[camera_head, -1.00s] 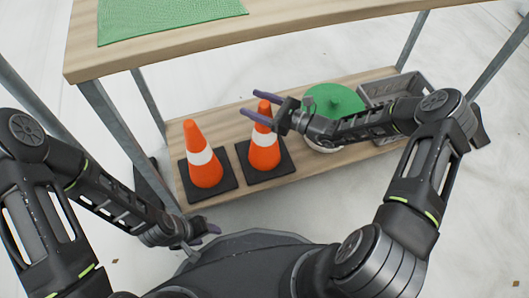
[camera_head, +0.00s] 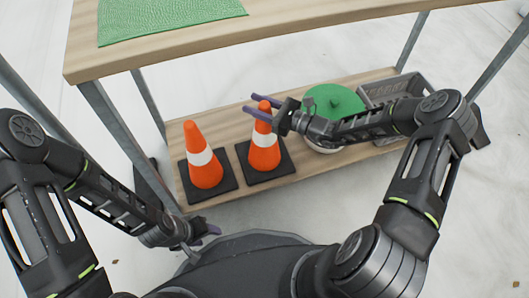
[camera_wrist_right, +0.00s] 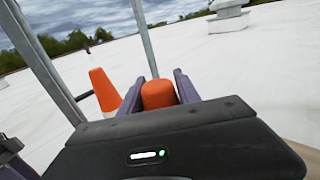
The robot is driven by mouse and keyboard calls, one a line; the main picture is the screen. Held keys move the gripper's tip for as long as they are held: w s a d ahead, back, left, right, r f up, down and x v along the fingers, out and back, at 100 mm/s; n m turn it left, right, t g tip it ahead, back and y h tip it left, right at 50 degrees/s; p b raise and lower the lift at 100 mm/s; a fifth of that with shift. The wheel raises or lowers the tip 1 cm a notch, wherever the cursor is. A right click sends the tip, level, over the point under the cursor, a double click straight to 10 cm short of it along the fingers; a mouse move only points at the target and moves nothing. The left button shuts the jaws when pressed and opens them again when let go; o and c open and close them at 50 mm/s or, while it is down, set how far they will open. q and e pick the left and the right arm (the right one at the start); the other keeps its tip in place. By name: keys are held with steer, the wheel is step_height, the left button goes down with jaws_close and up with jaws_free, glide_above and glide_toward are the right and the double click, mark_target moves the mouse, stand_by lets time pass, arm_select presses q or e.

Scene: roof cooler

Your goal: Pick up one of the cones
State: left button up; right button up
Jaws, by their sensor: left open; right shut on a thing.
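Two orange cones with white bands and black square bases stand upright on the lower wooden shelf. The left cone (camera_head: 203,170) stands free and also shows in the right wrist view (camera_wrist_right: 104,90). The right cone (camera_head: 264,156) has its top between the fingers of my right gripper (camera_head: 258,104). In the right wrist view its orange tip (camera_wrist_right: 158,94) sits between the two purple fingers, which are shut on it. Its base looks to rest on the shelf. My left gripper (camera_head: 211,230) is open and empty, low in front of the shelf.
The lower shelf (camera_head: 225,112) also holds a green-lidded pot (camera_head: 333,101) and a grey crate (camera_head: 378,91) to the right, partly behind my right arm. The upper shelf (camera_head: 270,22) with a green mat (camera_head: 165,18) overhangs. Metal legs (camera_head: 113,130) stand at the sides.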

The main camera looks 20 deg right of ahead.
jaws_close()
steer(key=shift+r, duration=0.15)
step_height(320, 180, up, 10)
steer(key=p, duration=0.4)
stand_by(0.4)
stand_by(0.5)
